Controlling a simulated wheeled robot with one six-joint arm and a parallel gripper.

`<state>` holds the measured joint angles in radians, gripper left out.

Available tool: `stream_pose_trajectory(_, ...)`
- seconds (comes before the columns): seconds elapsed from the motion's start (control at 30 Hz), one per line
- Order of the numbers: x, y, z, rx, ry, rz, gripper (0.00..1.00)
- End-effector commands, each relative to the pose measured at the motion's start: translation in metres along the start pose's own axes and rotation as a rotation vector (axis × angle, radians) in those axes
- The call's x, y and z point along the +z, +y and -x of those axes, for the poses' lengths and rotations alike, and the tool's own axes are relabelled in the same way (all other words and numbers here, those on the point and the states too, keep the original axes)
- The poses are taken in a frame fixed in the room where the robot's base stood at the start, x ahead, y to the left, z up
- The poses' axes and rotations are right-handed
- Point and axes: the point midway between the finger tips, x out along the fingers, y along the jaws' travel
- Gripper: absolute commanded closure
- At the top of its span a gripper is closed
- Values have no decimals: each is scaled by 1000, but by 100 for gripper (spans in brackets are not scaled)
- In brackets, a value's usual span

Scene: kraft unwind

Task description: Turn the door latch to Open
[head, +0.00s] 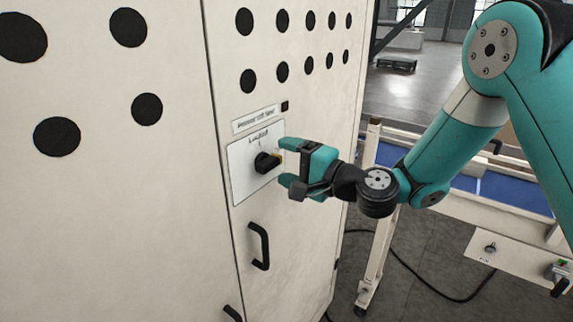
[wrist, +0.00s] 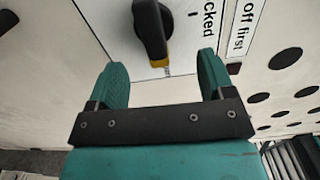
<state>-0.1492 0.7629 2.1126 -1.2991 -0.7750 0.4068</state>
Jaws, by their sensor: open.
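The door latch (head: 265,162) is a black rotary knob on a white plate (head: 243,181) marked "Locked", on a cream cabinet door. I cannot tell whether either finger touches the knob.
A label strip (head: 255,120) sits above the plate. A black door handle (head: 259,246) sticks out below it. Round black holes (head: 282,72) dot the door. To the right stand a cream frame (head: 378,225) and a black cable (head: 425,284) on the grey floor.

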Motion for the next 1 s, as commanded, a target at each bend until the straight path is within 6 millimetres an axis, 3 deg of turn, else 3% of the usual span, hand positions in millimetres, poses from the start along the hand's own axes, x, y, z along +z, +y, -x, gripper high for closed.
stream_pose_trajectory(0.7,0,2,46,-1,2,0,25)
stream_pose_trajectory(1.0,1,0,50,0,0,-1,25)
